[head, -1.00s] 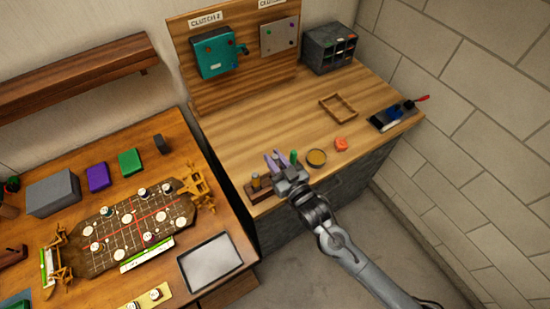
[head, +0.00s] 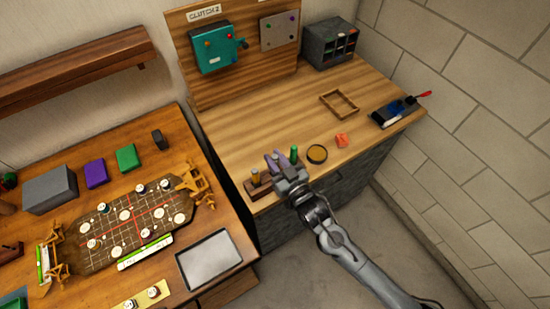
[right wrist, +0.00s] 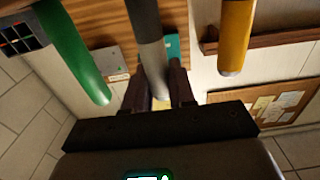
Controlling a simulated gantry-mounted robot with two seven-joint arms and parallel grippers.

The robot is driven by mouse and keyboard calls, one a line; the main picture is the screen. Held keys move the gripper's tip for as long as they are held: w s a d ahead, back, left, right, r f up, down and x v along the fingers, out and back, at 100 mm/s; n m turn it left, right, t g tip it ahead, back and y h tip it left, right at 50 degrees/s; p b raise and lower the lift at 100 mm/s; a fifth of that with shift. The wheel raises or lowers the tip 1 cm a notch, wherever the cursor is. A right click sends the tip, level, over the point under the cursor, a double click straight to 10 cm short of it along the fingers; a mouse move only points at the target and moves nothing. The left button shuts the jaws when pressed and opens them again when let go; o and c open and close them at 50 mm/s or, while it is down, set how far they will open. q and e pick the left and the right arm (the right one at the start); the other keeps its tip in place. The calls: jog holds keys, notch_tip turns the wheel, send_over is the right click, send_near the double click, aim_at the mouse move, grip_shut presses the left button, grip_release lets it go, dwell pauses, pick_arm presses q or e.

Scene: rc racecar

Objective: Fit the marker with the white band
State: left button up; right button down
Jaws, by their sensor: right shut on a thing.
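My right gripper (head: 275,159) is over the brown wooden rack (head: 258,188) at the front left edge of the right-hand bench. In the right wrist view its two fingers (right wrist: 156,88) are shut on a dark marker (right wrist: 146,20) with a pale grey-white section (right wrist: 152,62). A green marker (head: 294,152) stands to the right of the gripper; it also shows in the right wrist view (right wrist: 75,50). A yellow marker (right wrist: 235,35) is on the other side there. The gripper hides part of the rack and the held marker in the head view. My left gripper is not in view.
A teal clutch box (head: 215,48) hangs on the back panel. The bench middle is clear. A board game (head: 130,228) is on the left table.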

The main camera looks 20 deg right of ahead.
jog(key=shift+f+b, duration=0.5)
jog(key=shift+f, duration=0.4)
jog(key=c, duration=0.9)
grip_release()
jog(key=shift+r, duration=0.1)
jog(key=shift+o, duration=0.2)
jog(key=s+d+b, duration=0.2)
jog(key=s, duration=0.8)
jog(key=shift+s, duration=0.35)
